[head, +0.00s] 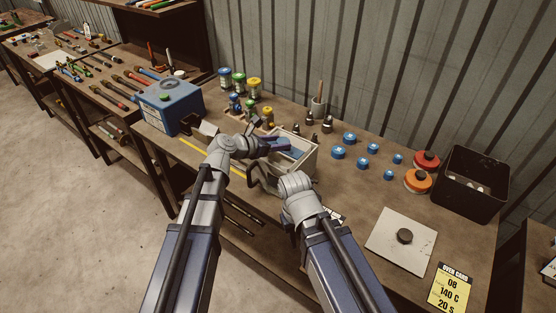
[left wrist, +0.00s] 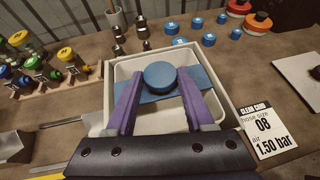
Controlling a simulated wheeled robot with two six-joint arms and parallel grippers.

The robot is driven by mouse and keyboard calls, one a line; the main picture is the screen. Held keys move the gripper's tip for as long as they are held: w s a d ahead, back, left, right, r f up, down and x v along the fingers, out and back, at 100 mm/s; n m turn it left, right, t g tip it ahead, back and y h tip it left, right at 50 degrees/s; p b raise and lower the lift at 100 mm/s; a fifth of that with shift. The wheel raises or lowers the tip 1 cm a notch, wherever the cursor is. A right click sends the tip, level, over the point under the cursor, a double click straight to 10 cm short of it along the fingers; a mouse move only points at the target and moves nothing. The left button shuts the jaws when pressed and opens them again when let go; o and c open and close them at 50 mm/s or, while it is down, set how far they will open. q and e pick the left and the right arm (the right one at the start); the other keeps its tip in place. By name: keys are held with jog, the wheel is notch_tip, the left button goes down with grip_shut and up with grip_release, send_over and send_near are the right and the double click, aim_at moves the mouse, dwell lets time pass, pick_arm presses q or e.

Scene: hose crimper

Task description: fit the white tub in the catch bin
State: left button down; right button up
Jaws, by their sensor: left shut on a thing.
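The white tub (left wrist: 150,118) is below my left gripper in the left wrist view, with a flat blue strip across it and a round blue knob (left wrist: 160,75) on the strip. My left gripper (left wrist: 160,80) is shut on this knob from both sides. In the head view my left gripper (head: 272,146) reaches over a pale square-walled bin (head: 303,168). The tub appears within the pale walls; how deep it sits is unclear. My right arm ends at the bin's near side; its fingers are hidden in the head view.
Blue caps (head: 350,137) and red-orange discs (head: 418,181) lie to the right. A black bin (head: 469,180) stands at the far right. A blue machine (head: 168,106) and several jars (head: 239,80) stand left and behind. A clean card (left wrist: 265,128) lies beside the pale bin.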

pick_arm(q)
jog(key=shift+f+b, duration=2.2)
jog(key=shift+f, duration=0.1)
jog(key=shift+c, duration=1.4)
grip_release()
